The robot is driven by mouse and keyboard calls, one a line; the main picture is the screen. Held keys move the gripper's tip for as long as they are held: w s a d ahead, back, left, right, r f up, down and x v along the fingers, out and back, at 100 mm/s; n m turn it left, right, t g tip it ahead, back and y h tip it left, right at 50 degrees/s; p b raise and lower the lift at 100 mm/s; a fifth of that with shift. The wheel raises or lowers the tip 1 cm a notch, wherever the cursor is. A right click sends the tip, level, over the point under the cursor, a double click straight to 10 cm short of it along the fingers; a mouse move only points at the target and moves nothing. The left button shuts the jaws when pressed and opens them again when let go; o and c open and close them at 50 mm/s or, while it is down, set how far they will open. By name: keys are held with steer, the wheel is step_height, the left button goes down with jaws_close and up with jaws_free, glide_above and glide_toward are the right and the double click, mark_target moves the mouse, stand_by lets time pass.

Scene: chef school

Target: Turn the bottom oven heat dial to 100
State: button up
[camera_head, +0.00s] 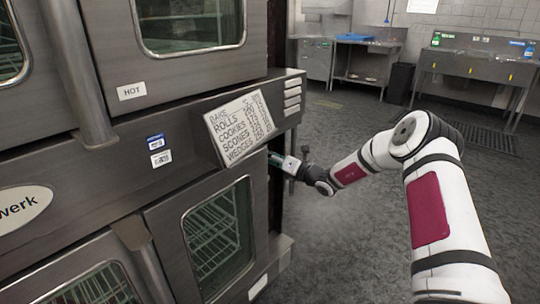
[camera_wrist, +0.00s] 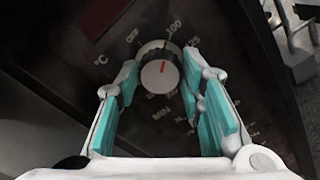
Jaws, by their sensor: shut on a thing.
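The bottom oven (camera_head: 215,235) stands at the lower left of the head view. In the wrist view its round heat dial (camera_wrist: 158,78) sits on a dark panel, with a short red mark pointing nearly straight up. The printed 100 (camera_wrist: 174,26) is above and slightly right of the dial, OFF is upper left, and MIN is below. My gripper (camera_wrist: 160,74) has its teal-padded fingers on either side of the dial and is shut on it. In the head view my gripper (camera_head: 275,159) is at the oven's right side, where the dial is hidden.
A tilted sign (camera_head: 239,128) listing baked goods hangs just above my gripper. The upper oven (camera_head: 190,70) is above it. Open grey floor (camera_head: 340,200) lies to the right. Sinks (camera_head: 478,66) and a steel table (camera_head: 365,45) stand at the back.

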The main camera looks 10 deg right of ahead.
steer(key=shift+f+m, duration=0.1)
steer(key=shift+m, duration=0.5)
steer(key=o, duration=1.2)
steer(key=shift+c, duration=0.2)
steer(key=v, duration=1.2)
